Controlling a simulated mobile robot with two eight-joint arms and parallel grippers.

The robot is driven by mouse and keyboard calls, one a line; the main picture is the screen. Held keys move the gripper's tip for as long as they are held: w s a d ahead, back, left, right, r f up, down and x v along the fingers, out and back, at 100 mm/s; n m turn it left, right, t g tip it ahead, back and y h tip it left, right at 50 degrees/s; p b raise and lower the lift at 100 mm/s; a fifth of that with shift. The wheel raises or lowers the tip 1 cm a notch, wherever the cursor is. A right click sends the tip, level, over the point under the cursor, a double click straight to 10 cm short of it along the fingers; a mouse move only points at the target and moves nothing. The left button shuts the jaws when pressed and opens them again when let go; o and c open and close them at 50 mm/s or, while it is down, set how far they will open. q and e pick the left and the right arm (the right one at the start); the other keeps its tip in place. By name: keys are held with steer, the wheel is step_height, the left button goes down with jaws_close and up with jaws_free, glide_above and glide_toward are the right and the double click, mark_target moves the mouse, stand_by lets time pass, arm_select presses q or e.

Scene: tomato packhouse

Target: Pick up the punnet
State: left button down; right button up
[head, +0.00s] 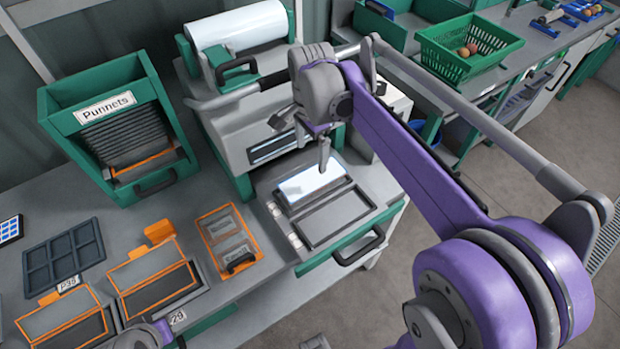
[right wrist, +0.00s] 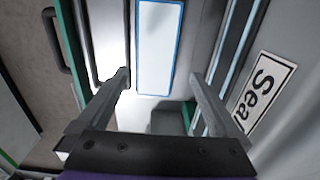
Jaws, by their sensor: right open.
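The green dispenser labelled "Punnets" (head: 65,110) stands at the back left, with a stack of dark punnets (head: 120,132) in it. My right gripper (head: 318,150) is open and empty above the sealing machine's front bed, well to the right of the stack. Below it lies a pale panel with a blue edge (head: 312,184); I cannot tell whether it is a punnet's cover. The panel also shows beyond the open fingers in the right wrist view (right wrist: 160,45). Part of my left arm shows at the lower edge; its jaws are not visible.
The sealing machine (head: 225,125) carries a white film roll (head: 237,25). Orange-framed trays (head: 155,285) and a dark compartment tray (head: 64,258) lie on the bench. A green basket (head: 470,45) stands at the back right. The floor in front is clear.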

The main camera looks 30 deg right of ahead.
mark_target(313, 180)
step_height(313, 180, down, 4)
steer(key=shift+s+a+r, duration=0.15)
steer(key=shift+s+d+f, duration=0.1)
steer(key=shift+f, duration=1.3)
steer(key=shift+s+d+f, duration=0.1)
steer(key=shift+f, duration=1.25)
steer(key=shift+c, duration=0.3)
steer(key=c, duration=1)
steer(key=shift+r, duration=0.15)
